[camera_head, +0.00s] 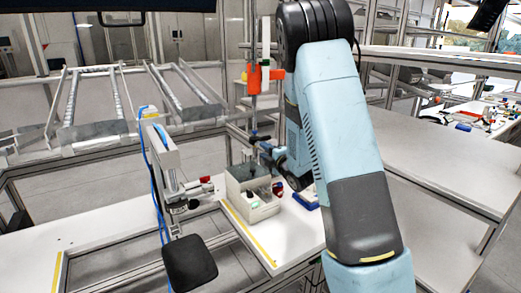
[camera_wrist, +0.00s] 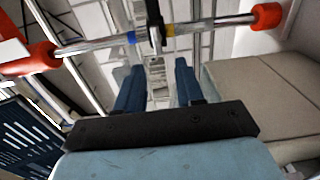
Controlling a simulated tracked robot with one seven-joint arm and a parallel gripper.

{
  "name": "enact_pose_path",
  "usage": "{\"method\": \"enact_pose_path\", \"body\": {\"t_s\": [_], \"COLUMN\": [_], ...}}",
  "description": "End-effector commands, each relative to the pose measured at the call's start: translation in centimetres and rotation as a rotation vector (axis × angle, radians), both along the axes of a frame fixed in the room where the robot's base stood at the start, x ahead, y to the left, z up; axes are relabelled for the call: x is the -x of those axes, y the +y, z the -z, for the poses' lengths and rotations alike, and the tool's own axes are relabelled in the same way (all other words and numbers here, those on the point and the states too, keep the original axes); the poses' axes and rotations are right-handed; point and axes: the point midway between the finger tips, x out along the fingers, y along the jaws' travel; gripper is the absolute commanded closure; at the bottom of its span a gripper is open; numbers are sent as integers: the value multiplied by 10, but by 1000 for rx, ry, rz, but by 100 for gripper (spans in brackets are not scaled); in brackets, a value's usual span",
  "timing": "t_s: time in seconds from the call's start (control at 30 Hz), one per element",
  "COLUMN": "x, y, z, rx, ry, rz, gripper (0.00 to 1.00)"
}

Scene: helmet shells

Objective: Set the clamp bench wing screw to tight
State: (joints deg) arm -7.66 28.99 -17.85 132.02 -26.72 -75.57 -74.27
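In the wrist view, a metal cross bar (camera_wrist: 98,44) with red end knobs runs across the top, beyond my fingertips. It has a blue ring and a yellow ring either side of a dark central hub (camera_wrist: 156,33); it looks like the wing screw. My gripper (camera_wrist: 157,70) has its two dark blue fingers apart, with nothing held between them. The hub lies just ahead of the gap; whether they touch is unclear. In the head view my gripper (camera_head: 262,146) is small and partly hidden by my arm, near an upright post with an orange-red clamp (camera_head: 256,77).
A grey box (camera_head: 249,192) with buttons stands on the white bench (camera_head: 299,226) below my arm. A metal fixture with a blue hose (camera_head: 150,170) and a black pad (camera_head: 189,263) stand left. White tables (camera_head: 430,160) extend at right.

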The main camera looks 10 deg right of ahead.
Motion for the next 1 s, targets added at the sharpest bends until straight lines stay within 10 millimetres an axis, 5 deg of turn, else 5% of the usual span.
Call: {"method": "enact_pose_path", "body": {"t_s": [0.4,1.0], "x": [69,82], "y": [-24,-27], "z": [1,1], "rx": [0,-1], "ry": [1,1], "rz": [1,0], "gripper": [63,63]}}
